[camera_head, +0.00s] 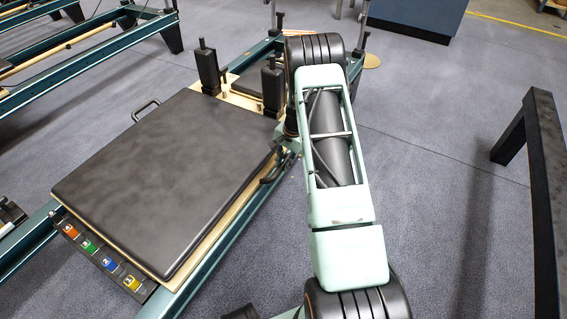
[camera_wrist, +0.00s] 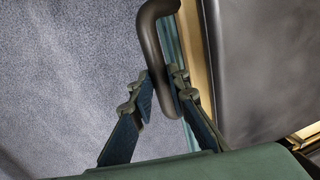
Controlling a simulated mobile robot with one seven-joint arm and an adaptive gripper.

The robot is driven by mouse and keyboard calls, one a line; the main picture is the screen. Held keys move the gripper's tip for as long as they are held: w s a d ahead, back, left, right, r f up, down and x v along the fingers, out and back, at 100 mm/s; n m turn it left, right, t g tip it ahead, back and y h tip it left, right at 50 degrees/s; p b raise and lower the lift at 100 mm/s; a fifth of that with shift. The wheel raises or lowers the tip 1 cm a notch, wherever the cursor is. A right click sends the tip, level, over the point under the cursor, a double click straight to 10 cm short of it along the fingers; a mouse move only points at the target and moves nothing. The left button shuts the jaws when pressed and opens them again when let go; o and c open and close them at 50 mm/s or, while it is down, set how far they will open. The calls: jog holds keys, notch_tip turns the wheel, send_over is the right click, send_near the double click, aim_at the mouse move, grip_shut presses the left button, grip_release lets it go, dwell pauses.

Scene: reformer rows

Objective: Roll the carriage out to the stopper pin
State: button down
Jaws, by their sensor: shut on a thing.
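The carriage (camera_head: 165,180) is a flat black padded platform on a light wooden base, set on the teal rails (camera_head: 225,255) of the reformer. In the wrist view the carriage pad (camera_wrist: 265,60) fills the right side. A dark curved handle (camera_wrist: 151,35) stands out from the carriage's edge. My gripper (camera_wrist: 161,82) is shut on this handle, one finger on each side of its lower end. In the head view my gripper (camera_head: 275,168) is at the carriage's right edge, mostly hidden by my arm. I cannot make out the stopper pin.
A matching handle (camera_head: 146,109) is on the carriage's left side. Black shoulder rests (camera_head: 207,68) stand at its far end. A bar with colored tags (camera_head: 107,262) lies at the near end. A black frame (camera_head: 545,150) stands at right; the floor between is clear.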

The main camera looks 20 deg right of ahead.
jog(key=shift+d, duration=0.1)
jog(key=c, duration=1.8)
grip_release()
jog(key=shift+c, duration=0.2)
notch_tip(320, 180, up, 12)
jog(key=s+d, duration=0.1)
jog(key=s, duration=0.1)
jog(key=shift+d, duration=0.15)
jog(key=shift+w+f, duration=0.1)
